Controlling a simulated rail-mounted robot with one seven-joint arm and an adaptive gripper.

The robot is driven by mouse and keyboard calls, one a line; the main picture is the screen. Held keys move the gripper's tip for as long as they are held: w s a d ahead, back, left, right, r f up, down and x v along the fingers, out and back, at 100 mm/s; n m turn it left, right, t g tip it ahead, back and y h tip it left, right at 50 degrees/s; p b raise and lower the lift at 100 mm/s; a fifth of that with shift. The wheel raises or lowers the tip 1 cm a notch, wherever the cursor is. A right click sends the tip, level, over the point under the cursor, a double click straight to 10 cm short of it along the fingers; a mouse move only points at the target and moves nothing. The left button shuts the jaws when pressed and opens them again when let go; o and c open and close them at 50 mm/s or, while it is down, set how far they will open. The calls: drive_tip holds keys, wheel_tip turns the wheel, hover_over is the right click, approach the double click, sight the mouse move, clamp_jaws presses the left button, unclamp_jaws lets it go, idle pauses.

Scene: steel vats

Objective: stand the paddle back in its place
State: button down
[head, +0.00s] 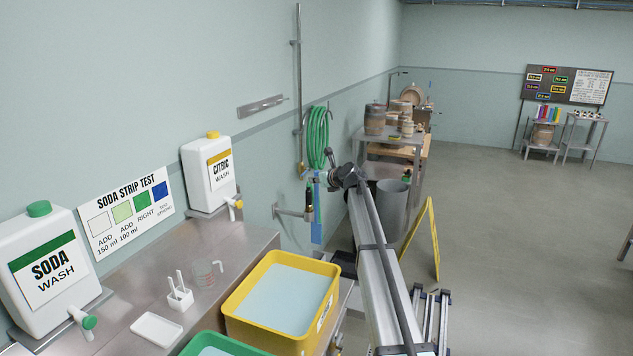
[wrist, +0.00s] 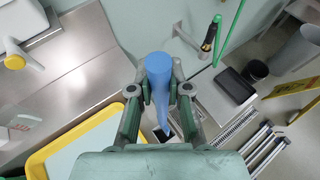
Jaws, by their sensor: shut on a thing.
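My gripper (head: 324,181) is shut on the blue paddle (head: 316,222), which hangs roughly upright below it, near the wall. In the wrist view the gripper's fingers (wrist: 159,90) close on either side of the paddle's round blue top (wrist: 158,64). I cannot tell whether the paddle touches anything below.
A grey bin (head: 391,212) and a yellow floor sign (head: 424,238) stand to the right. Open floor lies further right.

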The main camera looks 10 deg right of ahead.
drive_tip(key=shift+s+a+r, duration=0.1)
drive_tip(key=shift+r+p, duration=0.1)
drive_tip(key=shift+p, duration=0.35)
drive_tip(key=b, duration=0.2)
hover_over(317, 219)
drive_tip(key=shift+w+a+f, duration=0.1)
drive_tip(key=shift+w+f, duration=0.1)
drive_tip(key=shift+f, duration=1.1)
drive_tip(key=shift+w+f, duration=0.2)
drive_tip(key=shift+f, duration=1.05)
drive_tip(key=shift+p, duration=1.1)
drive_tip(key=shift+f, duration=0.15)
drive_tip(key=shift+f+b, duration=2)
drive_tip(key=shift+f, duration=3.9)
